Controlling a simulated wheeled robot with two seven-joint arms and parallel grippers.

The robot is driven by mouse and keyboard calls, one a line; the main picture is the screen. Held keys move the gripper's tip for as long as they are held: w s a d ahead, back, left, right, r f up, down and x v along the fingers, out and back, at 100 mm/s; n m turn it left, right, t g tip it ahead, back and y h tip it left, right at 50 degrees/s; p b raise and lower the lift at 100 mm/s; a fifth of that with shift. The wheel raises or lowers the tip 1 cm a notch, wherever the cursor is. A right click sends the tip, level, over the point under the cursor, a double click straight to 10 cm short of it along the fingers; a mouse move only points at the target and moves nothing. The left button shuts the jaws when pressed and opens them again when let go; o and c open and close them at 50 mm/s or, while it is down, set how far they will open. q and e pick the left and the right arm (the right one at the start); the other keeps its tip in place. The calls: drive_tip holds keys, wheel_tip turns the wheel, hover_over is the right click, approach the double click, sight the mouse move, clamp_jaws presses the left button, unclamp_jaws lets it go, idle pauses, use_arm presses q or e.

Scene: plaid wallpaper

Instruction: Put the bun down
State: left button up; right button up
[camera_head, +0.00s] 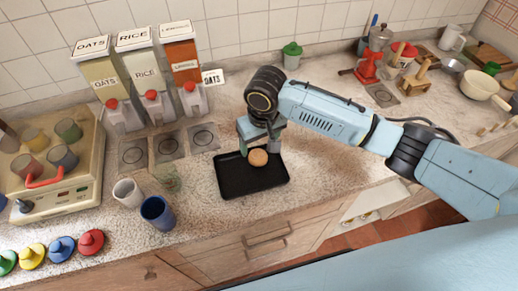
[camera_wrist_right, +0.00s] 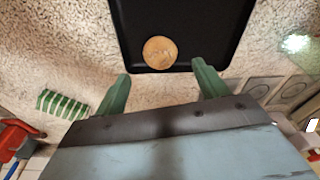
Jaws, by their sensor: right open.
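The bun (camera_head: 258,158) is small, round and tan. It rests on the black tray (camera_head: 240,184), near the tray's back edge in the head view. In the right wrist view the bun (camera_wrist_right: 160,52) lies on the dark tray (camera_wrist_right: 210,25) beyond my fingertips. My right gripper (camera_head: 260,143) is over the back part of the tray, close to the bun. In the right wrist view its two green fingers (camera_wrist_right: 163,80) are spread apart with nothing between them. The bun appears apart from the fingers. My left gripper is not in view.
Dispensers labelled oats, rice and lentils (camera_head: 145,80) stand at the back left. A white cup (camera_head: 128,193), a blue cup (camera_head: 157,212) and a glass (camera_head: 168,179) stand left of the tray. A red-handled machine (camera_head: 369,64) and pots are at the right. Counter right of the tray is clear.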

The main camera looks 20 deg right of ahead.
sight(261, 160)
drive_tip(key=r, duration=0.5)
drive_tip(key=shift+s+r, duration=0.2)
drive_tip(key=shift+s, duration=0.15)
